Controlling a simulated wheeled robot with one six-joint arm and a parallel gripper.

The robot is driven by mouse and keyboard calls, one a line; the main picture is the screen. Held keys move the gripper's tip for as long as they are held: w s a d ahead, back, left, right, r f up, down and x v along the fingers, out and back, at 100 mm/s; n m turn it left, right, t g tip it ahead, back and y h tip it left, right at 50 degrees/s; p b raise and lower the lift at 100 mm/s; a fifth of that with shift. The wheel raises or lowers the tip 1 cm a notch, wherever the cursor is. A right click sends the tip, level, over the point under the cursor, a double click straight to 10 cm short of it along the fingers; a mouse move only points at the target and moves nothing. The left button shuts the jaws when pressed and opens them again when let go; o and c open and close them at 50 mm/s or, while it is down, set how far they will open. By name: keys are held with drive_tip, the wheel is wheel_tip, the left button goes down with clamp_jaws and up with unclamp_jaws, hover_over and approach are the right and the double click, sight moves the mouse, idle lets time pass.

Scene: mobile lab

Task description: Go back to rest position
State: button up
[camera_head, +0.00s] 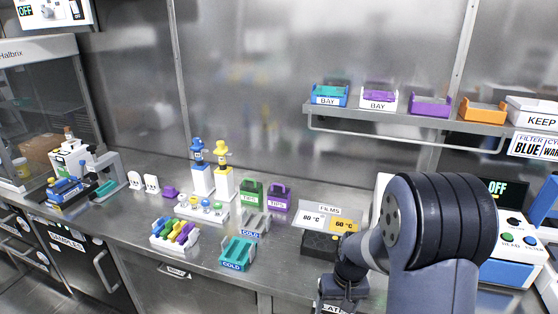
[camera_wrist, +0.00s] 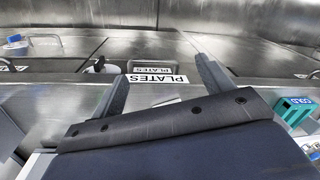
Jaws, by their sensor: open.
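My gripper (camera_wrist: 162,68) shows in the wrist view with its two fingers spread apart and nothing held between them. A white label reading PLATES (camera_wrist: 158,79) appears in the gap between the fingers, beyond the gripper body. In the head view my gripper (camera_head: 343,290) hangs low at the front of the steel counter, in front of the films holder (camera_head: 328,218). My dark arm covers part of the counter's right side. Part of the plates label (camera_head: 335,308) shows at the bottom edge; what it is fixed to is mostly hidden.
Teal COLD block (camera_head: 237,254), grey rack (camera_head: 255,223), tube rack (camera_head: 175,237) and TIPS boxes (camera_head: 251,191) stand left of my arm. A device (camera_head: 510,245) with buttons stands right. A shelf (camera_head: 410,122) with coloured trays hangs above.

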wheel_tip(320, 180, down, 10)
drive_tip(key=s+p, duration=0.1)
drive_tip(key=p, duration=0.5)
drive_tip(key=shift+r+m, duration=0.15)
drive_tip(key=shift+m, duration=0.15)
drive_tip(key=shift+s+d, duration=0.1)
